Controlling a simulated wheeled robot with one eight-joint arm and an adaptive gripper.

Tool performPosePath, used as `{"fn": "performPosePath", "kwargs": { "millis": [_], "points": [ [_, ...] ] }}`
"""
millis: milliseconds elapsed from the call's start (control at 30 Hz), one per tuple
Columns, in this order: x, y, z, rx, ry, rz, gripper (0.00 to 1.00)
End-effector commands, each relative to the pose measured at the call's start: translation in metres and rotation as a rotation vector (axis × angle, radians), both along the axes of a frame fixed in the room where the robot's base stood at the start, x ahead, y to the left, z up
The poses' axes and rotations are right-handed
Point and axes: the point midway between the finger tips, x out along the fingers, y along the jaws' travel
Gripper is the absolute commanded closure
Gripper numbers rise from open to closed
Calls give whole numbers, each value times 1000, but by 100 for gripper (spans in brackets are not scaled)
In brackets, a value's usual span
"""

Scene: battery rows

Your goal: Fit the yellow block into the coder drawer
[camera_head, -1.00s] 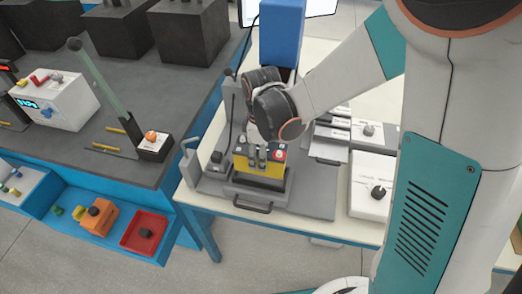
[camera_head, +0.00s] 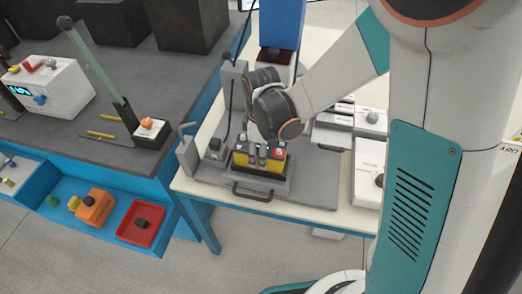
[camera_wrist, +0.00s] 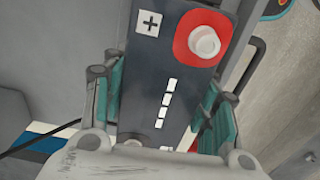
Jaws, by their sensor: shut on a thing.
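The yellow block (camera_head: 243,159) has a dark top with a plus mark and a red ring around a pale terminal. It sits upright at the coder drawer (camera_head: 262,183), a grey drawer with a dark front handle. Its lower part is hidden behind the drawer front; I cannot tell whether it rests on the bottom. My gripper (camera_head: 262,152) reaches down from above and is shut on the block. In the wrist view the block's dark top (camera_wrist: 170,65) lies between the teal-padded fingers (camera_wrist: 160,105).
A grey lever (camera_head: 186,150) stands left of the drawer, and a blue column (camera_head: 282,25) behind it. A white box with a knob (camera_head: 368,175) is at the right. At the left, a blue shelf holds an orange block (camera_head: 97,207) and a red tray (camera_head: 127,232).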

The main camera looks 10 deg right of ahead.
Motion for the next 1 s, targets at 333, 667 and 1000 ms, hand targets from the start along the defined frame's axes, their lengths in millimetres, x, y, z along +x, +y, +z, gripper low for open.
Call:
{"fn": "performPosePath", "kwargs": {
  "millis": [333, 667, 1000],
  "points": [
    [0, 0, -2, 0, 0, 0, 26],
    [0, 0, 1, 0, 0, 0, 26],
    [-1, 0, 63, 0, 0, 0, 26]
  ]
}}
